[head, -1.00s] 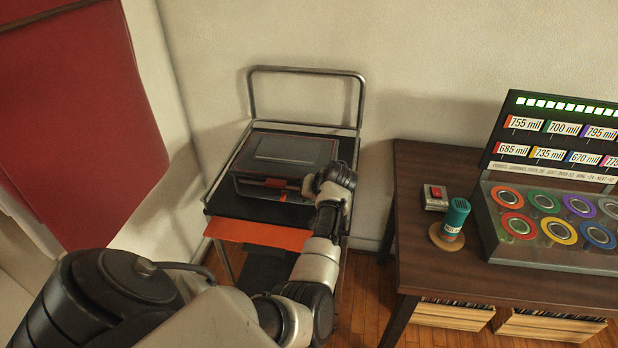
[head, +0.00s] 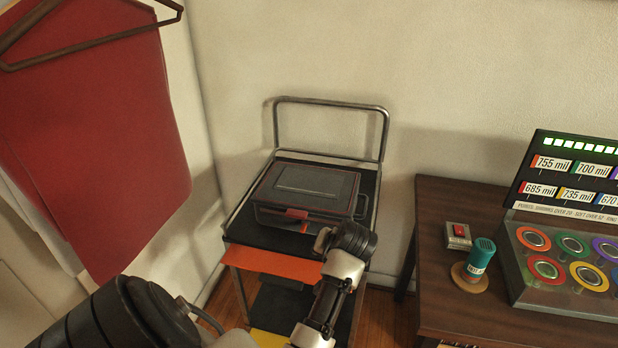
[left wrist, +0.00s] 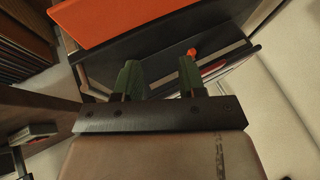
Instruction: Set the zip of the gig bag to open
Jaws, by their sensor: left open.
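A dark flat case (head: 312,183), the only bag-like thing in view, lies on the cart's top. A red-orange piece (head: 297,213) shows at its front edge; I cannot tell whether its zip is open or shut. My left gripper (head: 322,240) is at the case's front right, apart from it as far as I can see; its fingers are mostly hidden in the head view. In the left wrist view its two green fingers (left wrist: 158,74) are apart with nothing between them. Beyond them is a small orange piece (left wrist: 191,53), perhaps a pull, by a dark edge. My right gripper is not in view.
The metal cart (head: 384,125) has a raised rail at the back and an orange front panel (head: 268,264). A red cloth (head: 105,140) hangs at left. A brown table (head: 445,205) at right holds a red-button box (head: 458,235), a teal cylinder (head: 480,256) and a lit-up panel (head: 570,180).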

